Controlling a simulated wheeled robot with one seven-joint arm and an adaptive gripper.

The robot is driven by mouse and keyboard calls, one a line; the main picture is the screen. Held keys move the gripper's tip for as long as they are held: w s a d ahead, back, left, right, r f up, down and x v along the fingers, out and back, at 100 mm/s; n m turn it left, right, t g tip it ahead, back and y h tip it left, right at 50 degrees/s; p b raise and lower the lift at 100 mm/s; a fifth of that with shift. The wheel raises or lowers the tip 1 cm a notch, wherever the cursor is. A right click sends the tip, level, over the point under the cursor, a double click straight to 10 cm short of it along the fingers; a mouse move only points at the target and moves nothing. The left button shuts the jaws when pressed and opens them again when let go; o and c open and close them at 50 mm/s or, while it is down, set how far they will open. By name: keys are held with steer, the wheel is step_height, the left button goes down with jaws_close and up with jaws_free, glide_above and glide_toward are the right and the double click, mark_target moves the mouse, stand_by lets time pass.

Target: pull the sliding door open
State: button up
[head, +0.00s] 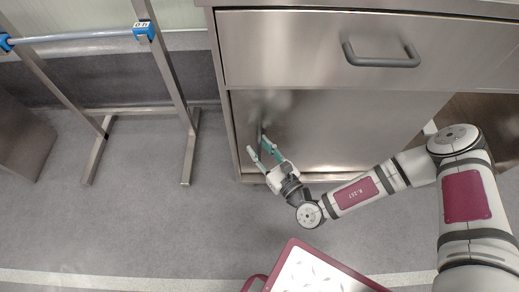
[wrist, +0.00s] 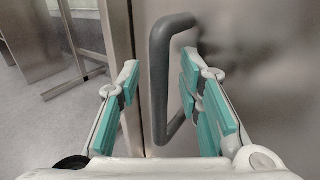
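The sliding door (head: 335,130) is a steel panel under a drawer front. Its grey bar handle (head: 261,134) is upright near the door's left edge. My gripper (head: 258,147) is at this handle, its two teal-padded fingers spread. In the wrist view the handle (wrist: 159,75) stands between the open fingers, nearer the right finger's pads. A gap shows between the handle and the left finger; contact on the right cannot be told. The fingers partly hide the handle in the head view.
The drawer front (head: 290,50) with a horizontal handle (head: 382,60) is above the door. A brown area (head: 485,115) shows right of the door. A steel rack (head: 150,75) stands at left. A red-edged tray (head: 310,270) is in front of the cabinet. Grey floor (head: 140,230) is clear at lower left.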

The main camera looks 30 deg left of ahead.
steer(key=shift+w+a, duration=0.15)
steer(key=shift+a, duration=0.1)
jaws_close()
steer(key=shift+d, duration=0.1)
